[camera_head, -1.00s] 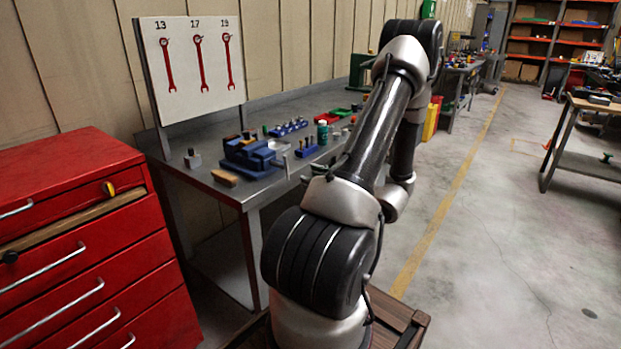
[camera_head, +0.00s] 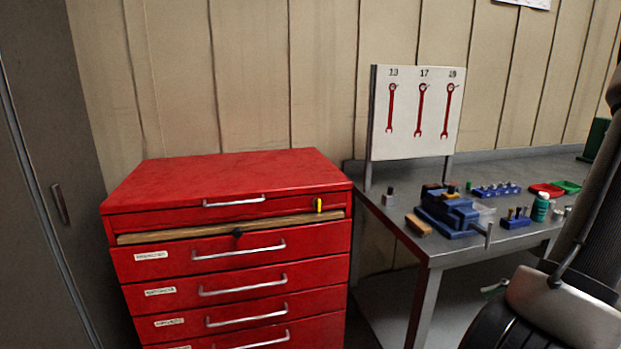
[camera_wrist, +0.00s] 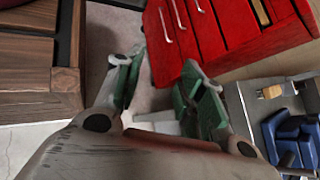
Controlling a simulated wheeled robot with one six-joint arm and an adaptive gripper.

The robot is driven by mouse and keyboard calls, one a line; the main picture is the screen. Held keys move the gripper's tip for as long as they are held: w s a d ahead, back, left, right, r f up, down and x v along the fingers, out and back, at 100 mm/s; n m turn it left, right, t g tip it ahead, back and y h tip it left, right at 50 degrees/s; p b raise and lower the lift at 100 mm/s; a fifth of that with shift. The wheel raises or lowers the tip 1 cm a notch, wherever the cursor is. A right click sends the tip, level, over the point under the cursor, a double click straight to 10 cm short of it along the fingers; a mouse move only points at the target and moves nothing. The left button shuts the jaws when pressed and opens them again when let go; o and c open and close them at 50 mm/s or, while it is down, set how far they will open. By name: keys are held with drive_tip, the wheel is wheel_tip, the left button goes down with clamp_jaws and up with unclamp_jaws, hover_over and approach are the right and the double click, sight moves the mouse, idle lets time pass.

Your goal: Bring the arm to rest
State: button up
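My gripper (camera_wrist: 165,78) shows in the wrist view with its two green-padded fingers apart and no object seen between them. It hangs over the floor, with the red drawer cabinet (camera_wrist: 230,25) beyond it and the workbench to its right. In the head view only a part of my arm (camera_head: 560,300) shows, at the right edge; the gripper is outside that view.
The red cabinet (camera_head: 230,170) stands beside the metal workbench (camera_head: 400,235). A blue vise (camera_head: 450,212), a wooden-handled brush (camera_head: 418,226) and a green bottle (camera_head: 540,208) are on the bench. A wrench board (camera_head: 418,112) stands behind. A grey locker (camera_head: 45,200) is at left.

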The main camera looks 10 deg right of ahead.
wheel_tip(320, 180, up, 10)
drive_tip(key=s+a+n+g+h, duration=0.25)
drive_tip(key=n+g+h, duration=0.4)
drive_tip(key=n, duration=0.55)
drive_tip(key=w+a+r+n+t+h, duration=0.3)
drive_tip(key=a+r+n+t, duration=0.2)
drive_tip(key=a+r+n, duration=0.3)
wheel_tip(320, 180, up, 2)
drive_tip(key=shift+w+a+r, duration=0.15)
drive_tip(key=shift+w, duration=0.15)
